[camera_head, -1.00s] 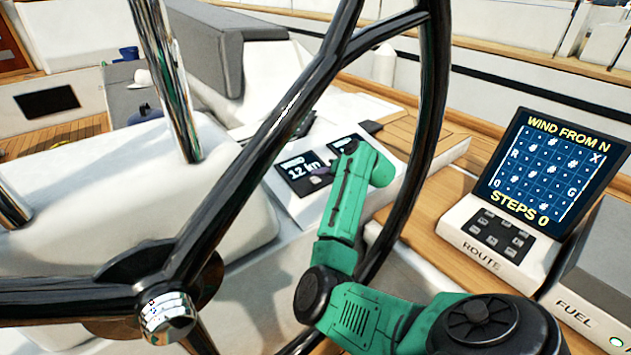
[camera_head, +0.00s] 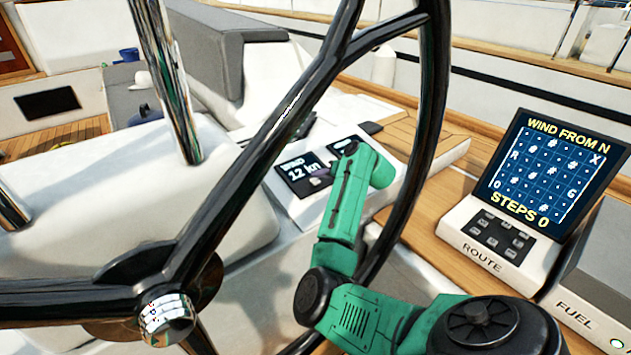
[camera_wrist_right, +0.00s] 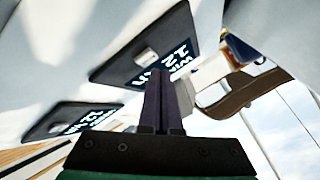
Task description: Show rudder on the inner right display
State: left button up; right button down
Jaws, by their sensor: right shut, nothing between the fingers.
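Two dark displays are set in the white console behind the wheel. The nearer left one (camera_head: 298,168) reads "WIND 12 kn" in the head view, and also shows in the wrist view (camera_wrist_right: 125,70), inverted, with a small pale button on its face. The farther display (camera_head: 343,146) is partly hidden by my green arm; in the wrist view (camera_wrist_right: 62,122) its text is blurred. My right gripper (camera_head: 320,181) is shut and empty, close to the nearer display's lower right part. In the wrist view its fingertips (camera_wrist_right: 161,80) overlap that display's edge; I cannot tell whether they touch.
The black steering wheel (camera_head: 435,100) crosses in front of the console, with its spokes and hub (camera_head: 168,318) at left. My right arm passes by its rim. A route panel (camera_head: 497,235) with a grid screen and a fuel box (camera_head: 600,270) stand at right.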

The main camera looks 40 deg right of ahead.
jog(key=shift+f, duration=0.1)
dwell(0.7)
jog(key=shift+w+f, duration=0.1)
jog(key=shift+f, duration=0.2)
jog(key=shift+w+f, duration=0.1)
jog(key=shift+f, duration=0.4)
dwell(0.6)
jog(key=shift+s+r+p, duration=0.2)
jog(key=shift+r+p, duration=0.7)
jog(key=r+p, duration=0.2)
jog(key=s+r+p, duration=0.1)
jog(key=r+p, duration=0.1)
jog(key=p, duration=0.1)
jog(key=shift+s+r, duration=0.15)
jog(key=shift+r, duration=0.25)
dwell(0.6)
